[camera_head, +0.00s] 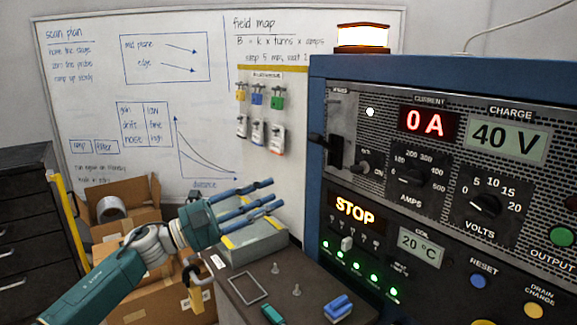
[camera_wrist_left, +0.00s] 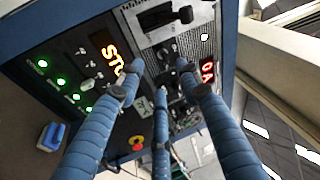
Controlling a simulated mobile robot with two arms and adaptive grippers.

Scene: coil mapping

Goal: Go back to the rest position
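My left gripper (camera_head: 268,195) reaches in from the left in the head view, in front of the whiteboard and over the grey box on the bench. Its blue fingers are spread and straight, with nothing between them. The left wrist view shows the same open fingers (camera_wrist_left: 160,75), pointing toward the control panel (camera_wrist_left: 115,85) with a gap that I cannot judge. In the head view the panel (camera_head: 440,185) reads 0 A, 40 V, STOP and 20 °C. My right gripper is in neither view.
A bench (camera_head: 225,285) holds a grey box (camera_head: 255,243), a dark frame (camera_head: 248,289) and small blue and teal items. Lockout padlocks (camera_head: 257,97) hang on a board behind. Cardboard boxes (camera_head: 150,300) and a dark drawer cabinet (camera_head: 35,220) stand left. An amber lamp (camera_head: 362,37) glows above the panel.

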